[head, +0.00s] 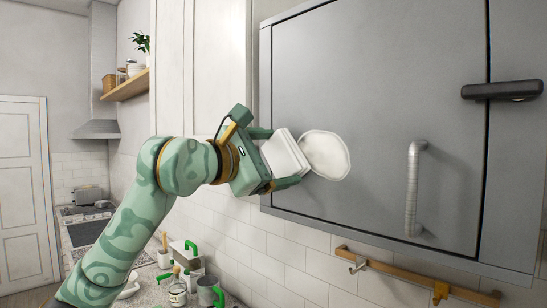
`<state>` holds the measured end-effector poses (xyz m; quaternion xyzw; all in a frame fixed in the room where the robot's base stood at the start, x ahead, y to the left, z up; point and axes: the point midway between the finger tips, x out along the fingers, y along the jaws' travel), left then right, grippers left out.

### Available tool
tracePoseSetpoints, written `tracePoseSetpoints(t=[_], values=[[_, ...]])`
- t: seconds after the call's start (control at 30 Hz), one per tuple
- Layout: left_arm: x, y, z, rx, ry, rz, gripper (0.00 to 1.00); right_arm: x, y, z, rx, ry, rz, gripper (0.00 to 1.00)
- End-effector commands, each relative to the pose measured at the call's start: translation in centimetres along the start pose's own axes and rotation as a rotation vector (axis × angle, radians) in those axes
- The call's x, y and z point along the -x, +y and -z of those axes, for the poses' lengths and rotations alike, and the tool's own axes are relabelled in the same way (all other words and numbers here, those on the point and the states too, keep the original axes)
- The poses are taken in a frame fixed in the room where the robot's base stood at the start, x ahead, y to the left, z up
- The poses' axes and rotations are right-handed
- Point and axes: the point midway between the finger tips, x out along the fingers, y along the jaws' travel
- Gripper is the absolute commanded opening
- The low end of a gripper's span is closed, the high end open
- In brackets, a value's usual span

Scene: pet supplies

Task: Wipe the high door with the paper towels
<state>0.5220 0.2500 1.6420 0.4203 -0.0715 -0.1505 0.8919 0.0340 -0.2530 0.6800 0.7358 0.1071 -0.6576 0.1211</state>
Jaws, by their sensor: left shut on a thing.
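The high door (380,100) is a flat grey cabinet door with a vertical metal handle (414,188) near its right side. My left gripper (280,160) is shut on a white folded wad, the paper towels (285,154). A rounded white patch (326,155) shows just past the wad, in front of the door's lower left part; I cannot tell if it is part of the towels or a mark on the door. Whether the towels touch the door is hard to tell. My right gripper is not in view.
A black latch (502,90) sticks out at the cabinet's right edge. A wooden hook rail (400,276) hangs on the tiled wall below. Green-handled items and jars (185,284) stand on the counter at lower left. A wooden shelf (126,86) is at upper left.

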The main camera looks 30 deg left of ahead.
Motion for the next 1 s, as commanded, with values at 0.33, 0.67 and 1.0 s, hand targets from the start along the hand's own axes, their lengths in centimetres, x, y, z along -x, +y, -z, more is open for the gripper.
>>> tracePoseSetpoints(t=[0.33, 0.67, 1.0], values=[[-0.3, 0.1, 0.0, 0.000, -0.001, 0.000, 0.68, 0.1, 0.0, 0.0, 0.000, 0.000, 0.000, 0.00], [-1.0, 0.1, -0.1, 0.000, -0.001, 0.000, 0.68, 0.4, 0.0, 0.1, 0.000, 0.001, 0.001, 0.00], [-1.7, 0.1, 0.0, 0.000, 0.000, -0.001, 0.68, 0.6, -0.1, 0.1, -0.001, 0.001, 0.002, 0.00]])
